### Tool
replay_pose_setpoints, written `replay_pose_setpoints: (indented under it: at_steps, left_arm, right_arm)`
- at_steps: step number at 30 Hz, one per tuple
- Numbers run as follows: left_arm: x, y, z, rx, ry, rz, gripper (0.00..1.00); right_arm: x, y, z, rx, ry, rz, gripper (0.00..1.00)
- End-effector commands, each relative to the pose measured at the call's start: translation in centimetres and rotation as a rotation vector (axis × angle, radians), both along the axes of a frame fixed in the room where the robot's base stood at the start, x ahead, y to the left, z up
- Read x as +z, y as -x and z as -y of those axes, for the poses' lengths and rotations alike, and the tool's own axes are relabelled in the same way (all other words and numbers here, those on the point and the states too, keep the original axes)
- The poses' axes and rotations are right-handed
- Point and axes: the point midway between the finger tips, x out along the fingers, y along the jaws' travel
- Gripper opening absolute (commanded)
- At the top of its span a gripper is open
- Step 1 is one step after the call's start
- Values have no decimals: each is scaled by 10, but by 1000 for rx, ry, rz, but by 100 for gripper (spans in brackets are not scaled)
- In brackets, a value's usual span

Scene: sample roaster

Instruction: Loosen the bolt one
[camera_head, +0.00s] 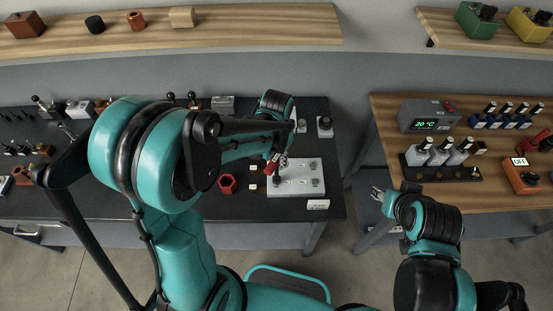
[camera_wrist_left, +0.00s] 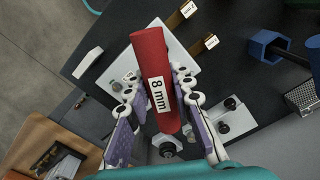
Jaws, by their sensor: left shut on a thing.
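A red tool marked "8 mm" (camera_wrist_left: 157,85) is held between the fingers of my left gripper (camera_wrist_left: 158,103). In the head view my left gripper (camera_head: 277,160) is over the light bolt plate (camera_head: 300,188), with part of the red tool (camera_head: 272,164) showing. The plate carries several small bolts. In the wrist view one metal bolt (camera_wrist_left: 168,149) shows near the tool's lower end, and another (camera_wrist_left: 230,103) stands to the right. I cannot tell which is bolt one, or whether the tool touches a bolt. My right gripper (camera_head: 380,194) is between the tables; its fingers are too small to read.
The wooden table (camera_head: 390,107) on the right holds a 20 °C display box (camera_head: 425,117).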

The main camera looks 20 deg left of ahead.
Motion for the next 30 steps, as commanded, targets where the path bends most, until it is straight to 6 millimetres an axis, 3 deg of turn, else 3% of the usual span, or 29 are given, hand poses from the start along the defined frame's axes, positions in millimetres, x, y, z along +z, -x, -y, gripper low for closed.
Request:
replay_pose_setpoints:
  at_steps: [23, 30]
  left_arm:
    - [-10, 0, 0, 11, 0, 0, 0]
    - [-11, 0, 0, 299, 0, 0, 0]
  right_arm:
    - [-10, 0, 0, 0, 0, 0, 40]
    - [-10, 0, 0, 0, 0, 0, 40]
